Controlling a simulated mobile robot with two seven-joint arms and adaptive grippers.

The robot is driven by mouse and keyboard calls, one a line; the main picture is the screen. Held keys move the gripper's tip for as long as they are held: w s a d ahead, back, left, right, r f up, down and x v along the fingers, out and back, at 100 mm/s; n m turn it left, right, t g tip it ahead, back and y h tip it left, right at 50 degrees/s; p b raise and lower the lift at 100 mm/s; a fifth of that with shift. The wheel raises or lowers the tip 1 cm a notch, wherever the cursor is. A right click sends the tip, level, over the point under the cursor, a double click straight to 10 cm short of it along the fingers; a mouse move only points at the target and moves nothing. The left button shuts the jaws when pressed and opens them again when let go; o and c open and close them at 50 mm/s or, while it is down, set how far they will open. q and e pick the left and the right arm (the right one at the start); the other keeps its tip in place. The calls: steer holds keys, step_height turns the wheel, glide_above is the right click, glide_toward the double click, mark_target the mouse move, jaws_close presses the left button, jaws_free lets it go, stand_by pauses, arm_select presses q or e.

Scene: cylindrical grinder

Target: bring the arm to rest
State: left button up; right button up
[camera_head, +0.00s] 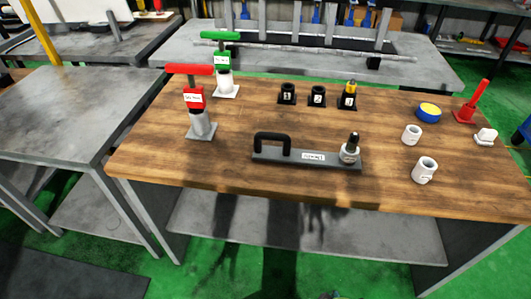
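Neither of my grippers shows in the head view. A wooden-topped workbench (230,140) stands in front of me. On it, a red-handled tool (195,97) stands upright in a grey holder at the left, with a green-handled one (222,62) behind it. A grey plate with a black handle (310,157) lies near the front middle and bears a metal part with a dark upright tip (350,150).
Black numbered holders (317,96) stand at the back middle. Two white cylinders (424,170) (411,135), a blue-yellow round item (428,112) and a red upright tool (473,101) stand at the right. A grey table (60,115) stands left. The bench's front-left top is clear.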

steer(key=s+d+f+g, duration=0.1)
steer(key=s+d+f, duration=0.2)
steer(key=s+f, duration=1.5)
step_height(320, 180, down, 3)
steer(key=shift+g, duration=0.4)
